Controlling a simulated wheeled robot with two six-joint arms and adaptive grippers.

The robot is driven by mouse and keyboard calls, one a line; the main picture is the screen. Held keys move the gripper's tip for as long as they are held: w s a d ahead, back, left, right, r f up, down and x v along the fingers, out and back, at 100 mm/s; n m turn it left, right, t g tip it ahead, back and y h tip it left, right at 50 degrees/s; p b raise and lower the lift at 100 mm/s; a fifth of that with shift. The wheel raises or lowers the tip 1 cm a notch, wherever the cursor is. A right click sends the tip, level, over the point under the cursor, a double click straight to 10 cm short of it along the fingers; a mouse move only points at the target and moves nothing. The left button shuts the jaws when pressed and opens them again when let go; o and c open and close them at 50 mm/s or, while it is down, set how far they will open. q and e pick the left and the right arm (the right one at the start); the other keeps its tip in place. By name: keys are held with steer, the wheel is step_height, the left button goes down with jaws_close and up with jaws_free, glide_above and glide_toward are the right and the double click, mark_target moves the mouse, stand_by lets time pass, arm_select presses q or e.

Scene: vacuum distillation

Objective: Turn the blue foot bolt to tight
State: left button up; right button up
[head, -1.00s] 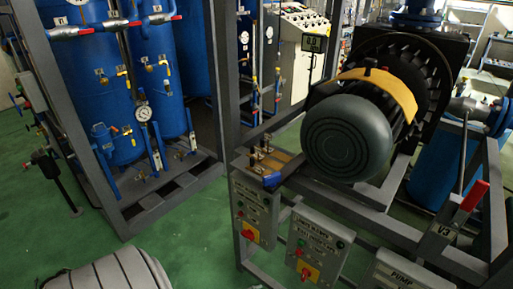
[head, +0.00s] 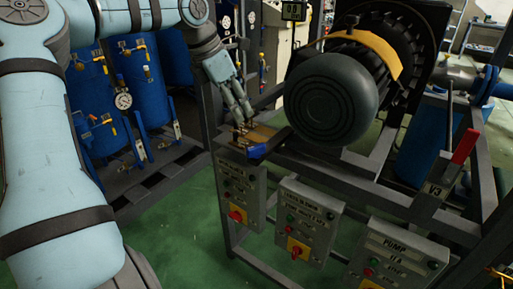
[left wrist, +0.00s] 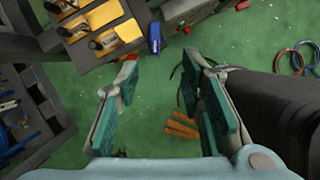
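The blue foot bolt (head: 257,151) sits at the front left corner of the motor's grey frame, beside small metal bolts on yellow plates. In the left wrist view, a small blue piece (left wrist: 155,38), which looks like the same bolt, lies beyond the fingertips at the frame's edge. My left gripper (head: 241,120) points down close to this corner, above and a little behind the blue bolt in the head view. In the left wrist view the left gripper (left wrist: 160,68) is open with nothing between its fingers. My right gripper is not in view.
The motor (head: 331,98) with its yellow band stands right of the bolts. Control boxes (head: 307,218) hang on the frame's front. A red-handled valve lever (head: 465,147) stands at the right. Blue tanks (head: 155,95) stand behind my left arm. Green floor lies below.

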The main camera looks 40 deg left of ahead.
arm_select(q)
glide_toward(255, 146)
steer(key=b+x, duration=0.1)
steer(key=x, duration=0.7)
steer(key=shift+d+f, duration=0.15)
steer(key=shift+f, duration=0.05)
steer(key=shift+w+f, duration=0.25)
steer(key=shift+f, duration=0.3)
steer(key=shift+r, duration=0.1)
jaws_close()
